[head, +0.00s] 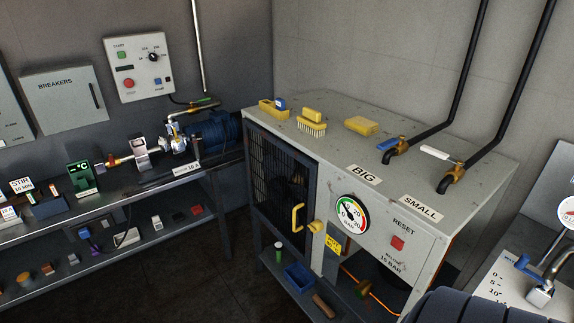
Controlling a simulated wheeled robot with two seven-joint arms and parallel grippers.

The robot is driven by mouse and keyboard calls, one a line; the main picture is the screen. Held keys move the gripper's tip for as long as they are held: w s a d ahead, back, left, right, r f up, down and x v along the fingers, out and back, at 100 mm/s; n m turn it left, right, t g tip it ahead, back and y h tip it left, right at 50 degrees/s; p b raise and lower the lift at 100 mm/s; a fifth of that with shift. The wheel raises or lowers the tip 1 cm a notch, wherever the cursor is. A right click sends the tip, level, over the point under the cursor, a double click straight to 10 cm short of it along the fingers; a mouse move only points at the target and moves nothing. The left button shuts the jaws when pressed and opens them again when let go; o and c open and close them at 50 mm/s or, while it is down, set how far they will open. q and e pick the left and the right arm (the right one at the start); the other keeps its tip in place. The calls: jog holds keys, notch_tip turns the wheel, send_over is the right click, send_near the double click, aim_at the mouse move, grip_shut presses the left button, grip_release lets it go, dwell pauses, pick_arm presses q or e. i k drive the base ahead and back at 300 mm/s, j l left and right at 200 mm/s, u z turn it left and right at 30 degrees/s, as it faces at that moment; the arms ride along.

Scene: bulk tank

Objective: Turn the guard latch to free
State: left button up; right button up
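The guard is a dark mesh door (270,165) in a dark frame on the left part of the grey cabinet front, and it looks closed. A yellow bow handle (297,217) is on its right side. Just right of the handle a small yellow latch (316,227) sits at the door's edge; its exact turn is too small to tell. Neither of my grippers is in view.
The grey cabinet (380,205) bears a round gauge (352,213) and a red reset button (398,243). Brushes and a yellow sponge (361,126) lie on its top. A blue bin (299,277) stands on the shelf below. A dark rounded shape fills the bottom right. Left is a bench (110,208).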

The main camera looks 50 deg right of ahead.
aim_at(317, 225)
jog(key=i+j+z, duration=0.1)
jog(key=i+z, duration=0.3)
jog(key=i+j+z, duration=0.2)
jog(key=i+z, duration=0.2)
jog(key=i+j+z, duration=0.3)
jog(key=z, duration=0.15)
jog(key=i, duration=0.05)
